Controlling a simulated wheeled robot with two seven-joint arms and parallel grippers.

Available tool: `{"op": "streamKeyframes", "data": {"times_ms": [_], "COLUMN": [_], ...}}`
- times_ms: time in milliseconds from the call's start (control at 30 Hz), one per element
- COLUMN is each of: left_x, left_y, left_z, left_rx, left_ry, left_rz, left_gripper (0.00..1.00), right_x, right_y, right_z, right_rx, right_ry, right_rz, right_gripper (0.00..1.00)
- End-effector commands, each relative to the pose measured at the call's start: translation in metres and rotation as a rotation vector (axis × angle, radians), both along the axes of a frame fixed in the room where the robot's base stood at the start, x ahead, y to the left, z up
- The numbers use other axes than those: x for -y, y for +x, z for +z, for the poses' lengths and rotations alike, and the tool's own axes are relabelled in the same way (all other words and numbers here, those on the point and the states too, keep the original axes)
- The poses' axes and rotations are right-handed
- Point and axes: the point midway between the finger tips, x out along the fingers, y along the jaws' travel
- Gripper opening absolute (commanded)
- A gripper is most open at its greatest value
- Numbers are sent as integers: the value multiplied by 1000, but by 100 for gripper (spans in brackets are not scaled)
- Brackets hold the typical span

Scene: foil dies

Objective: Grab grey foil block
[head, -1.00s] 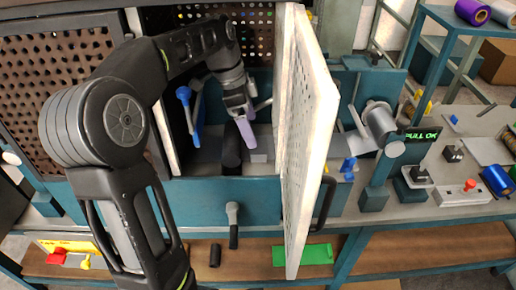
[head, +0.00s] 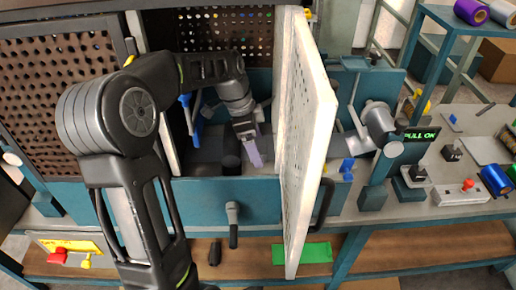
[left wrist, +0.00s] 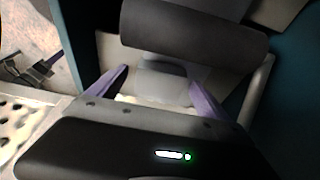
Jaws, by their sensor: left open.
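A grey block (left wrist: 163,82), which looks like the grey foil block, lies inside the open cabinet. In the left wrist view it sits beyond my fingers, in the gap between them. My left gripper (head: 254,158) reaches down into the cabinet with its purple fingers apart. It also shows in the left wrist view (left wrist: 155,95), open, with nothing clearly held. In the head view the gripper largely hides the block. My right gripper is not in view.
A dark cylinder (left wrist: 195,38) lies close to the block and fingers. The white perforated door (head: 307,140) stands open just right of my gripper. A blue-handled part (head: 186,108) is on the left inside. The teal cabinet front (head: 190,203) edges the opening.

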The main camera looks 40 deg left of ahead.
Motion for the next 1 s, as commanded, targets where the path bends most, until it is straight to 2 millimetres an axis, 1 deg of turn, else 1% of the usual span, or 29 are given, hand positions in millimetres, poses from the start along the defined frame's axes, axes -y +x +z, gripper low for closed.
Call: {"op": "streamKeyframes", "data": {"times_ms": [100,633,667,1000], "left_x": [1,1,1,1], "left_y": [0,1,1,0], "left_z": [-4,-4,-4,-4], "left_rx": [0,1,1,1], "left_ry": [0,1,1,1], "left_rz": [0,0,0,0], "left_gripper": [89,89,87,60], "right_x": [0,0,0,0], "right_y": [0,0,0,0], "right_z": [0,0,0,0], "right_rx": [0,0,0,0], "right_ry": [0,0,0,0], "right_rz": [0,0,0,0], "right_gripper": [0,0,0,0]}}
